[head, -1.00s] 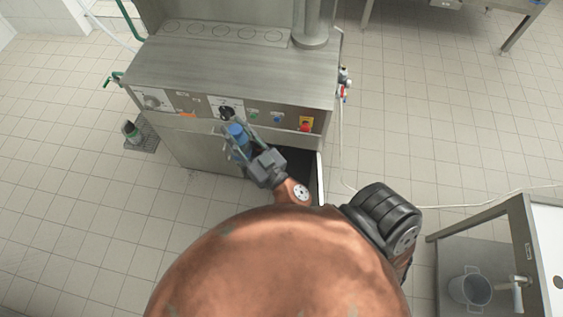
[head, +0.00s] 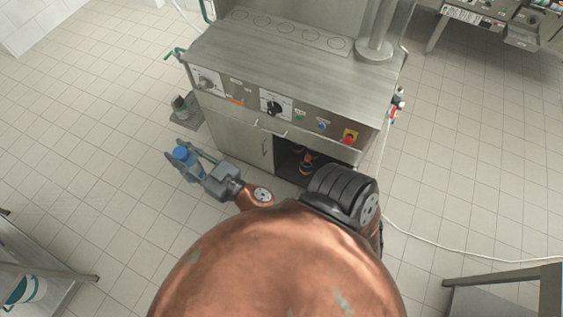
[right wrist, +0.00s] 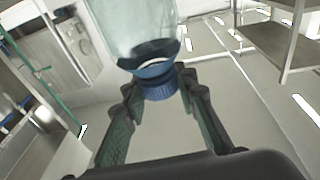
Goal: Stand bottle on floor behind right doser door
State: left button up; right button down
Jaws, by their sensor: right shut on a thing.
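The bottle (head: 187,165), clear bluish with a blue cap, is held by my right gripper (head: 184,171) left of the machine's front, above the tiled floor. In the right wrist view the bottle (right wrist: 138,22) has its blue cap (right wrist: 158,88) toward the camera, between the fingers of the right gripper (right wrist: 160,112). The right compartment (head: 288,163) of the doser is open and dark inside, with orange and black parts (head: 306,162) in it. Its door is not clearly visible; my own body covers the area beside it. My left gripper is not in view.
The steel machine (head: 295,55) has a control panel (head: 270,108) and a closed left door (head: 238,135). A small container (head: 180,105) stands on a floor grate at its left.

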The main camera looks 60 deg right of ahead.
aim_at(290, 167)
jog(key=u, duration=0.25)
jog(key=i, duration=1.05)
jog(key=z, duration=2)
